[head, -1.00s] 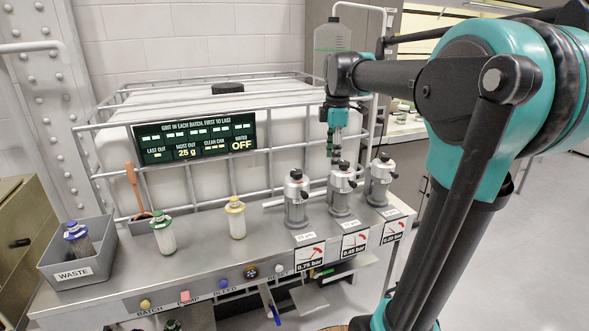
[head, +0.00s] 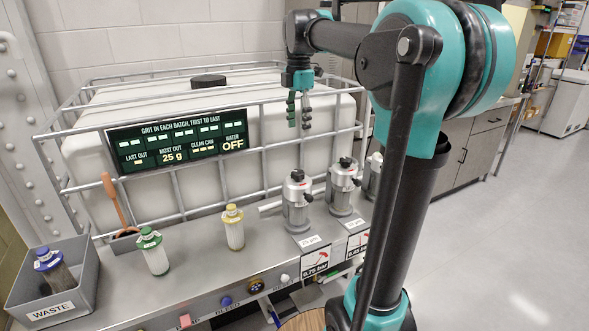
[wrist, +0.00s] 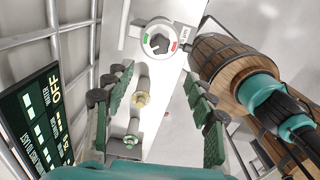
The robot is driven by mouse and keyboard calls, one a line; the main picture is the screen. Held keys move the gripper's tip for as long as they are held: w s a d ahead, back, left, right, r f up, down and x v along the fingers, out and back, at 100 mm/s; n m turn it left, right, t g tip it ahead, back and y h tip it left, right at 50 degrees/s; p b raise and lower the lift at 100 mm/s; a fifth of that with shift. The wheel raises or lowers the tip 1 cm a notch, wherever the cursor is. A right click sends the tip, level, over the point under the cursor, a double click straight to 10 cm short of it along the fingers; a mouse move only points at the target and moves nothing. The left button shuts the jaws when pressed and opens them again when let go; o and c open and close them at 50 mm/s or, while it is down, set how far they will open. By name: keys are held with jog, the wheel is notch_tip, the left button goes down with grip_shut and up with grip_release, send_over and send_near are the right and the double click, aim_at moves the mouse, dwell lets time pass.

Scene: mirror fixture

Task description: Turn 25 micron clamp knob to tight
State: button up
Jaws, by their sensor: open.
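Three grey filter housings with dark clamp knobs stand in a row on the steel bench in the head view: a left one (head: 297,205), a middle one (head: 342,190) and a right one (head: 372,178) partly behind my arm. Their micron labels are too small to read surely. My gripper (head: 298,112) is open and empty, pointing down, apart from the housings and above their level in the picture. In the wrist view, a round clamp top (wrist: 158,41) with a dark knob and red and green marks lies beyond my open fingertips (wrist: 158,82). I cannot tell which housing that is.
A caged white tank (head: 190,95) with a dark display panel (head: 180,141) stands behind the bench. Yellow-capped (head: 233,228) and green-capped (head: 152,251) cartridges stand left of the housings. A grey waste bin (head: 80,294) holds a blue-capped cartridge. Pressure gauges (head: 315,262) line the front edge.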

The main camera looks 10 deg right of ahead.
aim_at(298, 172)
notch_tip(298, 172, down, 16)
jog(key=shift+r, duration=0.1)
dwell(0.4)
jog(key=c, duration=1.2)
